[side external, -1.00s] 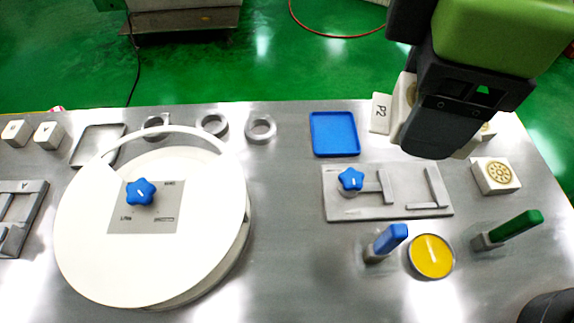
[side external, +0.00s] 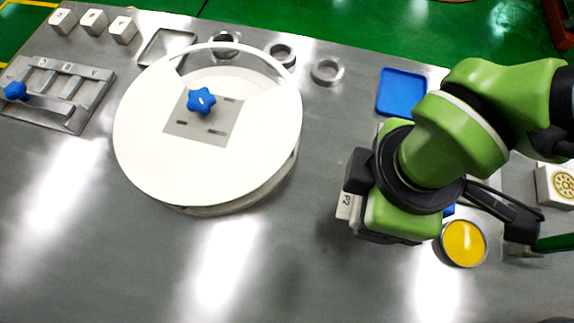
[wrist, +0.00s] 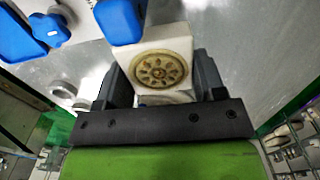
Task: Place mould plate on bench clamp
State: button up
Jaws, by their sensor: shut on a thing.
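A white mould plate (wrist: 160,55) with a round brown flower pattern sits between the two dark fingers of my gripper (wrist: 162,78) in the wrist view. My gripper is shut on it. In the side view a white block end marked P2 (side external: 345,206) shows beside my gripper (side external: 357,205), above the bench. A grey clamp (side external: 75,112) with bars and a blue star knob lies at the far left. The other grey clamp plate is mostly hidden behind my arm in the side view. A blue star knob (wrist: 50,29) shows at the wrist view's upper left.
A large white disc (side external: 150,155) with a blue knob stands left of my arm. A blue tray (side external: 402,92) lies behind it, and a yellow round dish (side external: 464,243) to its right. Another patterned white block (side external: 558,186) is at the right. The front middle bench is clear.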

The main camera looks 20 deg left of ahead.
notch_tip(320, 180, down, 6)
jog(key=shift+f, duration=0.25)
jog(key=shift+f, duration=0.1)
jog(key=o, duration=1)
jog(key=shift+o, duration=0.2)
notch_tip(320, 180, up, 12)
jog(key=shift+r, duration=0.15)
